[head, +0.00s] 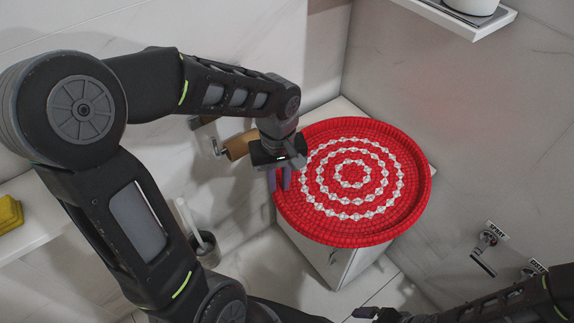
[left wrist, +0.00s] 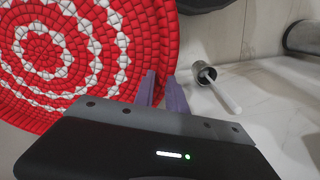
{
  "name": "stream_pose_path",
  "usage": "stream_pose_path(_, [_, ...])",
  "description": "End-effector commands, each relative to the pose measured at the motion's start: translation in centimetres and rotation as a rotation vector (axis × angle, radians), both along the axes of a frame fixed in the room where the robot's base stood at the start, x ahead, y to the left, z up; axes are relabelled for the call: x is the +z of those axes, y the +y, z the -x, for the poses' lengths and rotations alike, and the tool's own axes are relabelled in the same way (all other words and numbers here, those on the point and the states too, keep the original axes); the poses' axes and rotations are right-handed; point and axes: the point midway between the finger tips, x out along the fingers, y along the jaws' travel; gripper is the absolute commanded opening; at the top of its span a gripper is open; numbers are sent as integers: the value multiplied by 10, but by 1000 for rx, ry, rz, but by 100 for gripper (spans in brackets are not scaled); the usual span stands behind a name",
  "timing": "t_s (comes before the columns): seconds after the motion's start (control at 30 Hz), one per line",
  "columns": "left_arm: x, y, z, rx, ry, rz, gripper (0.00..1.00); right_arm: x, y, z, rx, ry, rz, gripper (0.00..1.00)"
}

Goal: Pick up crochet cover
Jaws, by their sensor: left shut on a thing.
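The crochet cover (head: 352,175) is round and red with white rings and a raised rim. In the head view it lies over the top of a white cabinet (head: 325,258) in the corner. My left gripper (head: 281,180) is at the cover's left edge, its purple fingers shut on the rim. In the left wrist view the cover (left wrist: 60,50) fills the upper left, and its edge meets the fingers (left wrist: 161,90). My right arm enters at the bottom right of the head view; its dark end (head: 378,313) is low and partly cut off, so its jaws are unclear.
A brown roll (head: 238,145) on a wall holder is just left of my left gripper. A toilet brush in its holder (head: 206,250) stands lower left. A shelf (head: 455,16) juts out at the top right. Wall controls (head: 488,238) are at the right.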

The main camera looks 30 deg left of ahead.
Motion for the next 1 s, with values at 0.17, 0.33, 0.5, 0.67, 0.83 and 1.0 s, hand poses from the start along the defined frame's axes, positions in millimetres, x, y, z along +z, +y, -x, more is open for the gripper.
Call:
stream_pose_path(0.17, [2,-13,61,0,-6,-1,0,0,0,0,0,0,0,98])
stream_pose_path(0.33, [-4,-22,105,2,-8,-1,0,-15,0,0,0,0,0,98])
stream_pose_path(0.5, [-7,-25,116,2,-8,-2,0,-49,0,0,-1,0,0,98])
stream_pose_path(0.67, [-3,-27,125,1,-4,-1,0,-58,0,0,-2,1,0,98])
stream_pose_path(0.83, [0,-28,128,1,-2,1,0,-59,0,0,-2,1,0,98])
stream_pose_path(1.0, [0,-28,128,0,-1,0,0,-58,0,0,-2,1,0,98])
